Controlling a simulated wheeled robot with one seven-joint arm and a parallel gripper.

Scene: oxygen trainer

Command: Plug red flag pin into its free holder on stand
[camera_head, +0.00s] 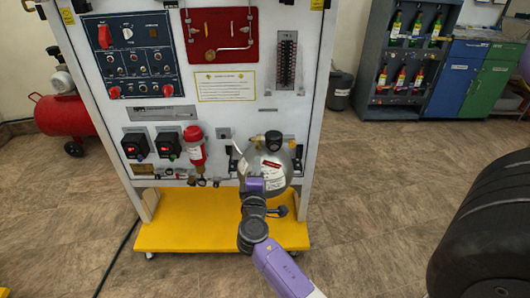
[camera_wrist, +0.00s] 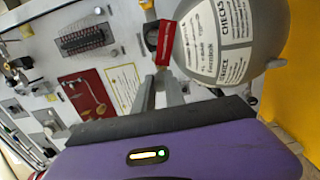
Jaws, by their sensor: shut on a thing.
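My gripper (camera_wrist: 160,75) is shut at the grey round bottle (camera_wrist: 235,40), its two grey fingers pointing toward the stand. A red flag (camera_wrist: 165,43) with faint white lettering hangs right at the fingertips, beside the bottle. The pin itself is mostly hidden between the fingers. In the head view my gripper (camera_head: 254,182) is in front of the bottle (camera_head: 253,163), and a small red patch with white marks shows against it. The stand is a white upright panel (camera_head: 240,110) on a yellow base (camera_head: 180,222). I cannot make out the free holder.
A red board (camera_head: 220,52) with thin fittings is on the upper panel, beside a dark control panel (camera_head: 128,55). A large black tyre (camera_head: 485,225) stands at the right. Floor between is clear.

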